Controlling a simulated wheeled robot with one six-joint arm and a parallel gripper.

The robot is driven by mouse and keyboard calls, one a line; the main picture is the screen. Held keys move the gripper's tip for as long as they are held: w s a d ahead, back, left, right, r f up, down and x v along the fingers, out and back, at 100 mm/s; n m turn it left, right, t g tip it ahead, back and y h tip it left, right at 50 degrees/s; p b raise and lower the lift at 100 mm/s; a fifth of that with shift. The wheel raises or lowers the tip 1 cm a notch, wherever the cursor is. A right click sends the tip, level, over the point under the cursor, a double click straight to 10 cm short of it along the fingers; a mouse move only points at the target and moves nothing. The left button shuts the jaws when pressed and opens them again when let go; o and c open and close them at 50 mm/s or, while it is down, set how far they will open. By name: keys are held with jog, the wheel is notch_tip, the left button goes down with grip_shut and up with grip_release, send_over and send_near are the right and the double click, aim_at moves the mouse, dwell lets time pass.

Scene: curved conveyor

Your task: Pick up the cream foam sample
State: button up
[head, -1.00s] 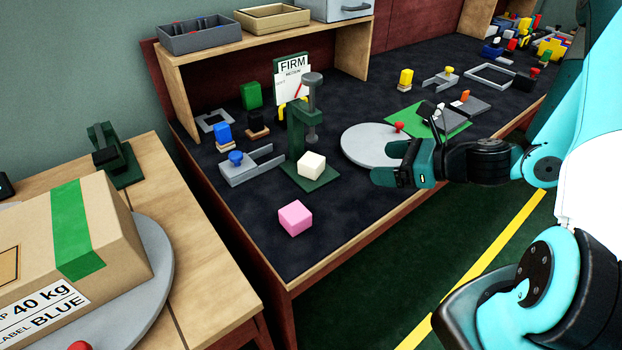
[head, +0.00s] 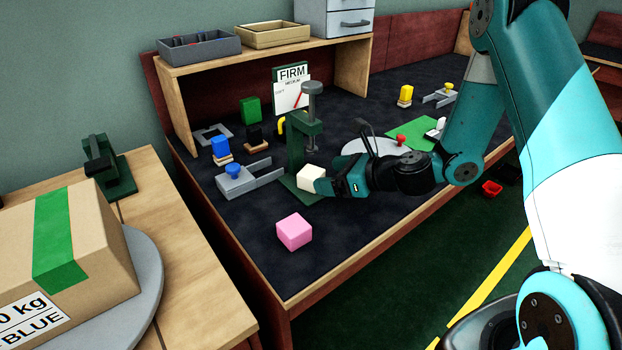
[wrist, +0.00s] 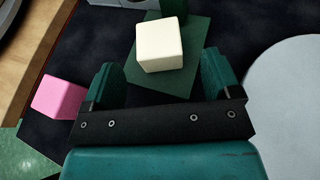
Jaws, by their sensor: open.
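The cream foam sample (head: 310,176) is a small pale block on the dark green base of the press stand (head: 297,150). In the wrist view the cream foam sample (wrist: 160,46) lies just beyond the fingertips, roughly centred between them. My gripper (head: 326,186) is at the right of the block in the head view. In the wrist view my gripper (wrist: 160,78) has its two teal fingers spread wide with nothing held. One finger partly covers the block's lower right in the head view.
A pink foam block (head: 294,231) sits on the dark bench mat nearer the front. A round grey plate (head: 372,147) lies behind my gripper. A grey fixture with a blue knob (head: 236,178) stands left of the press. The mat around the pink block is clear.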

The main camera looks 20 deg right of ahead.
aim_at(321, 175)
jog(key=x, duration=0.4)
jog(key=shift+s, duration=0.1)
jog(key=c, duration=1.1)
jog(key=shift+o, duration=0.2)
